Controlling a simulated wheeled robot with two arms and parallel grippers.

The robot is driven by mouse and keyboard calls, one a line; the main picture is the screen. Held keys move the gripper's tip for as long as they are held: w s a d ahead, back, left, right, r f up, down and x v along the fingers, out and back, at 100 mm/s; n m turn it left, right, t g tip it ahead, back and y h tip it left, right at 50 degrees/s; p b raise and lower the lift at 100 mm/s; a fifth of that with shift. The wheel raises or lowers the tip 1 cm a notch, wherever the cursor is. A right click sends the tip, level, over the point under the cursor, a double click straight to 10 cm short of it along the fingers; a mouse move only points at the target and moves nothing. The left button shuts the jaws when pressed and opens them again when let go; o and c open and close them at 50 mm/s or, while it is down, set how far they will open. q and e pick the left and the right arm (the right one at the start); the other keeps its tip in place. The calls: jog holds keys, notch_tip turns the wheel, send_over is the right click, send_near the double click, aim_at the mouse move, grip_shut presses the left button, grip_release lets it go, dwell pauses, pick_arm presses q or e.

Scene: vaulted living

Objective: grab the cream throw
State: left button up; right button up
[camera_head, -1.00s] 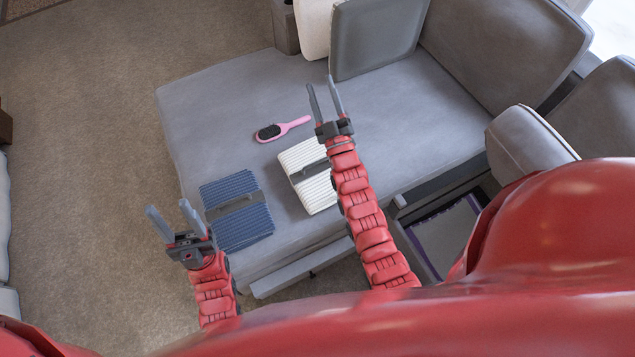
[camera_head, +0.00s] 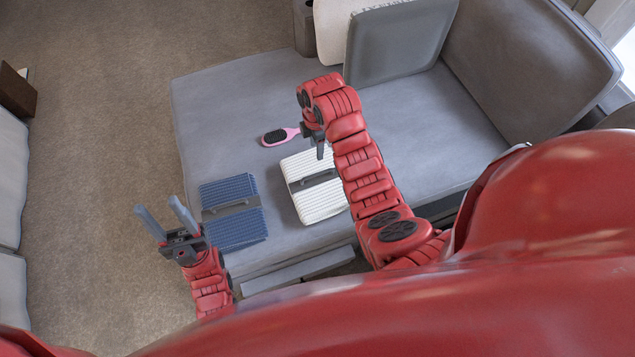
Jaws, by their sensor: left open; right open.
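The cream throw (camera_head: 318,203) is a folded, ribbed bundle with a dark grey band across its middle. It lies on the grey sofa seat, right of a blue folded throw. My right gripper (camera_head: 320,152) points down above the far end of the cream throw, apart from the band as far as I can tell. Its fingers are partly hidden by my own wrist, and it is open. My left gripper (camera_head: 161,221) is open and empty, in front of the left corner of the seat, left of the blue throw.
The blue throw (camera_head: 234,225) with a grey band lies left of the cream one. A pink hairbrush (camera_head: 281,137) lies just beyond the cream throw, close to my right gripper. Grey cushions (camera_head: 398,42) stand at the back. The seat (camera_head: 215,115) is bare at the far left.

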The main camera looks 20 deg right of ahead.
notch_tip(320, 180, down, 10)
jog(key=b, duration=0.8)
jog(key=shift+f+b, duration=0.2)
jog(key=shift+b, duration=0.15)
jog(key=shift+s+d+f+p, duration=0.1)
jog(key=shift+f+p, duration=0.15)
jog(key=shift+f, duration=1.4)
jog(key=shift+s+f+p, duration=0.1)
jog(key=shift+f+p, duration=0.15)
jog(key=shift+f, duration=1.4)
jog(key=shift+w, duration=0.1)
grip_shut()
